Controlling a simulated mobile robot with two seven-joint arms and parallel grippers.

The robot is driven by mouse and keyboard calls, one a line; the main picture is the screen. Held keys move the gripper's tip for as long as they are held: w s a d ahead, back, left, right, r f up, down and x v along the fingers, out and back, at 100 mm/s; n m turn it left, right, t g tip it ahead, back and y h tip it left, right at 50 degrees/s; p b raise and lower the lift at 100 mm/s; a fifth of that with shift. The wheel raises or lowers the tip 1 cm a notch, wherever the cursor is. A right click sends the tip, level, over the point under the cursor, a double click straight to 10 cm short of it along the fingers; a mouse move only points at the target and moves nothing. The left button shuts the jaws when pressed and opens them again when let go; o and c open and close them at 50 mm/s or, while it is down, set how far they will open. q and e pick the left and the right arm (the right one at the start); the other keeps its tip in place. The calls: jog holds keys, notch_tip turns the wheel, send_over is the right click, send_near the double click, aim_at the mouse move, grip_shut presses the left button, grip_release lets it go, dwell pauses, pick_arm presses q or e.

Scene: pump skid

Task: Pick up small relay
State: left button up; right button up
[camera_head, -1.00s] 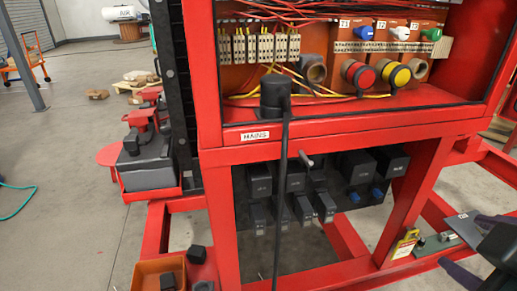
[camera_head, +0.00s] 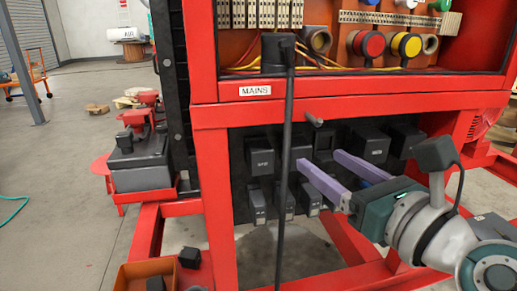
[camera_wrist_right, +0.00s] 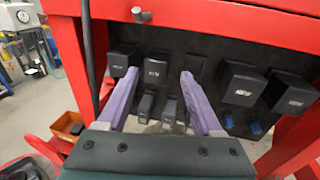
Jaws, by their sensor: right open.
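Black relays are mounted on a dark panel under the red frame. Larger blocks (camera_head: 262,162) form the upper row, and small relays (camera_head: 257,206) hang in the lower row. The right wrist view shows a labelled upper block (camera_wrist_right: 155,72) between my finger lines and small relays (camera_wrist_right: 147,104) below. Which one is the task's small relay I cannot tell. My right gripper (camera_head: 318,159) has two purple fingers, open and apart, pointing at the panel. Nothing is held between them; they hide part of the relays behind. It also shows in the right wrist view (camera_wrist_right: 159,75). My left gripper is out of view.
A black cable (camera_head: 286,140) hangs in front of the panel, left of my fingers. The red frame beam (camera_head: 380,105) runs above, with a small peg (camera_head: 313,120) sticking out. An orange bin (camera_head: 133,275) with black blocks stands lower left. Blue-tipped parts (camera_wrist_right: 257,130) sit at right.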

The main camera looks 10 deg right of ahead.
aim_at(304, 153)
jog(key=x, duration=0.3)
jog(key=b+x, duration=0.1)
jog(key=x, duration=0.2)
jog(key=shift+w+a+f+b, duration=0.2)
jog(key=shift+f+b, duration=0.05)
jog(key=shift+b, duration=0.05)
jog(key=c, duration=0.5)
grip_shut()
